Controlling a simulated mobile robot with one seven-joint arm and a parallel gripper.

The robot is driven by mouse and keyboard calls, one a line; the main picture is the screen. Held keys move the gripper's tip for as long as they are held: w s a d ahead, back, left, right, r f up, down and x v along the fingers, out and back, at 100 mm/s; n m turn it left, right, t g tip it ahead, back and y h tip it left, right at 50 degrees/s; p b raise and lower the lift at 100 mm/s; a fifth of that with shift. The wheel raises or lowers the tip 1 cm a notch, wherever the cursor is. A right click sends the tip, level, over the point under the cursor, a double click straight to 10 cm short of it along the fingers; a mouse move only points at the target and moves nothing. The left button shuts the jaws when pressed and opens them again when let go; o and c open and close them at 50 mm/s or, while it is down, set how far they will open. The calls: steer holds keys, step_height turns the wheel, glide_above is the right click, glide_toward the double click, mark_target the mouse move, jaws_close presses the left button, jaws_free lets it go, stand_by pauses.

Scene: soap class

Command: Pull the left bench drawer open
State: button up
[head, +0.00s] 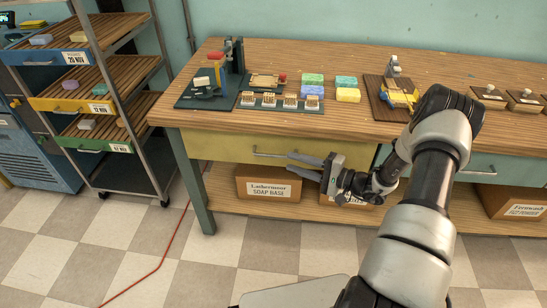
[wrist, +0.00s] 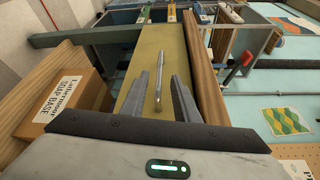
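The left bench drawer (head: 225,147) has a yellow front and sits shut under the wooden bench top. Its thin metal bar handle (head: 268,154) runs lengthwise across the front. In the wrist view the drawer front (wrist: 150,55) fills the middle, with the handle (wrist: 159,78) between my fingers. My gripper (head: 290,161) is at the right part of the handle, its two grey fingers apart, one on each side of the bar in the wrist view (wrist: 161,82). I see no finger touching the bar; how deep it lies between them I cannot tell.
A Soap Base box (head: 268,188) stands on the lower shelf below the drawer, close under my gripper. The bench top (head: 330,63) overhangs above it and holds soaps, stamps and a press. A pale green drawer (head: 480,166) is to the right. The tiled floor in front is clear except for a red cable (head: 150,270).

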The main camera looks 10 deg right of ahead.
mark_target(273, 156)
steer(key=b+x, duration=0.1)
steer(key=x, duration=0.7)
steer(key=shift+w+a, duration=0.15)
jaws_close()
